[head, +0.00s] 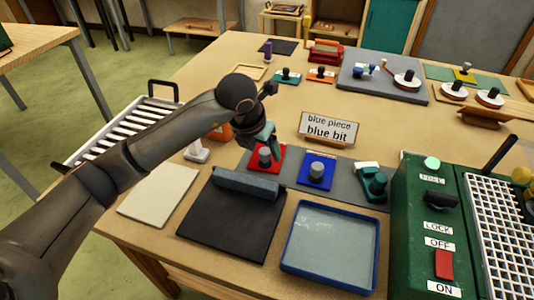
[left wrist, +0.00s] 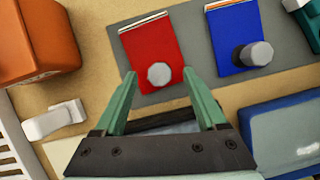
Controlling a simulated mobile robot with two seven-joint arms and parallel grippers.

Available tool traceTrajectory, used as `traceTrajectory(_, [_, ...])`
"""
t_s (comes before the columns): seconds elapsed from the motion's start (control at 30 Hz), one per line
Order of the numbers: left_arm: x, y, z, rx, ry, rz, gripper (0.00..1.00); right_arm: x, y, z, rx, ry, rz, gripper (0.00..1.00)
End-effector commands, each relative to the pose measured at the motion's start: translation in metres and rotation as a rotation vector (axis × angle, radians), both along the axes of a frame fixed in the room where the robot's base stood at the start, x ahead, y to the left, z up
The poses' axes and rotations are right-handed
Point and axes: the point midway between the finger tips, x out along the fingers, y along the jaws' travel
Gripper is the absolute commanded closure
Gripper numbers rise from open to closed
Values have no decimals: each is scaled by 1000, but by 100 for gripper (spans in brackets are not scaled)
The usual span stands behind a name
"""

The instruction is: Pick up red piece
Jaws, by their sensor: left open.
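The red piece (head: 258,166) is a flat red plate with a grey knob, lying on a grey mat (head: 337,170) behind the black board. It also shows in the left wrist view (left wrist: 147,42), with its knob (left wrist: 158,75) near the front end. My left gripper (head: 264,138) is above the red piece and partly covers it in the head view. In the left wrist view its green fingers are spread, with the knob showing between the fingertips. Nothing is held. My right gripper is not in view.
A blue piece (head: 313,178) with a grey knob lies right of the red piece. A sign reading "blue piece, blue bit" (head: 330,128) stands behind. A black board (head: 230,228), a blue-rimmed tray (head: 290,245) and a green machine (head: 408,215) are nearby.

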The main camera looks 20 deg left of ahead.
Motion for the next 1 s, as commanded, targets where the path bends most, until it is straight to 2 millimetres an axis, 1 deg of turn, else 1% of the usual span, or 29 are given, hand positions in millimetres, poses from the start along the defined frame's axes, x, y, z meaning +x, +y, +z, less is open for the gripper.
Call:
traceTrajectory(0.03, [3,0,-7,-1,5,1,26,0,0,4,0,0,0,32])
traceTrajectory(0.1, [7,-2,-16,-1,3,1,26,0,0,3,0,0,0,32])
traceTrajectory(0.2, [10,-2,-24,-1,2,1,26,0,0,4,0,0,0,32])
traceTrajectory(0.47, [11,-2,-26,-1,-1,0,26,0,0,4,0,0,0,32])
traceTrajectory(1.0, [11,-2,-25,-1,-1,0,87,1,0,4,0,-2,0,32])
